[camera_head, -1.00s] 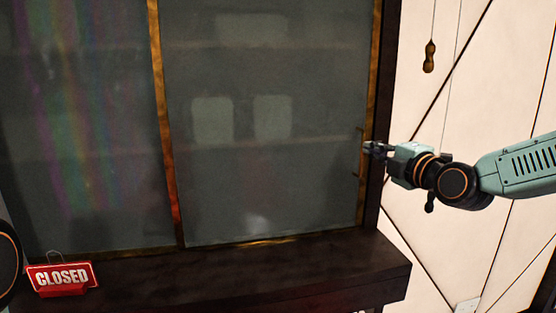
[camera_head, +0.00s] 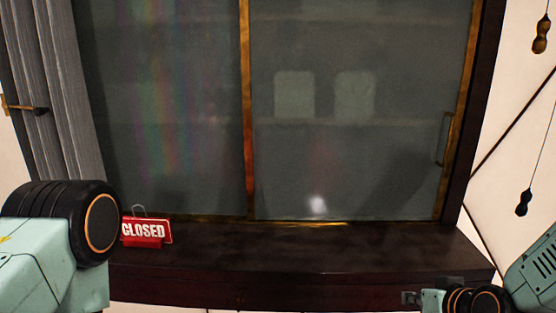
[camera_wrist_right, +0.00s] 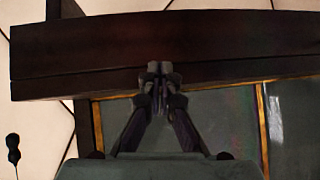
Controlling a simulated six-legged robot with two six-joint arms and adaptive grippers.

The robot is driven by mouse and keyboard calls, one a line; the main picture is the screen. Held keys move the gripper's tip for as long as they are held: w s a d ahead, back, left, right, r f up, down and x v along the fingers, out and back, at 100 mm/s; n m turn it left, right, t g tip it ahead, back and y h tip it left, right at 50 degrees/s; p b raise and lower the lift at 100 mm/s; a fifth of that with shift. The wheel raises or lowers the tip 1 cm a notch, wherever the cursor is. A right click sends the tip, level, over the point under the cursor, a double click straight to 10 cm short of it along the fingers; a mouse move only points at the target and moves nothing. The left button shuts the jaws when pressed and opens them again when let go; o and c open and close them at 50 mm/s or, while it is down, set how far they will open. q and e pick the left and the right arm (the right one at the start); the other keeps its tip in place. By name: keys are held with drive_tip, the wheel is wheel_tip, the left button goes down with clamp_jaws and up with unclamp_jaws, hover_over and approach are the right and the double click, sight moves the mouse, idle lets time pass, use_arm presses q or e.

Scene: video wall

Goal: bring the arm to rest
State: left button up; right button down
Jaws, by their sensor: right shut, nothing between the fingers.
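My right gripper (camera_head: 410,298) is at the bottom right of the head view, low by the front right corner of the dark wooden ledge (camera_head: 300,256). In the right wrist view its two fingers (camera_wrist_right: 160,72) come together at the tips, with nothing between them. They appear in front of the ledge (camera_wrist_right: 60,50); I cannot tell the gap. My left arm (camera_head: 50,240) fills the lower left of the head view, and its gripper is out of view.
A glass-fronted cabinet (camera_head: 350,160) stands behind the ledge, its right panel closed, with a handle (camera_head: 443,140) at the right edge. A red CLOSED sign (camera_head: 146,231) stands on the ledge's left. Hanging pulls (camera_head: 541,36) are at the right. Most of the ledge top is clear.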

drive_tip(key=s+a+f+g+b, duration=0.1)
drive_tip(key=s+f+g, duration=0.2)
drive_tip(key=s+f, duration=0.5)
drive_tip(key=s+a+f+g+h+b, duration=0.1)
drive_tip(key=s+f+g+b, duration=0.1)
drive_tip(key=s+f, duration=0.7)
drive_tip(key=s+a+f+g+b, duration=0.2)
drive_tip(key=s+f+g, duration=0.2)
drive_tip(key=s+f, duration=0.5)
drive_tip(key=s, duration=0.6)
drive_tip(key=shift+g, duration=0.4)
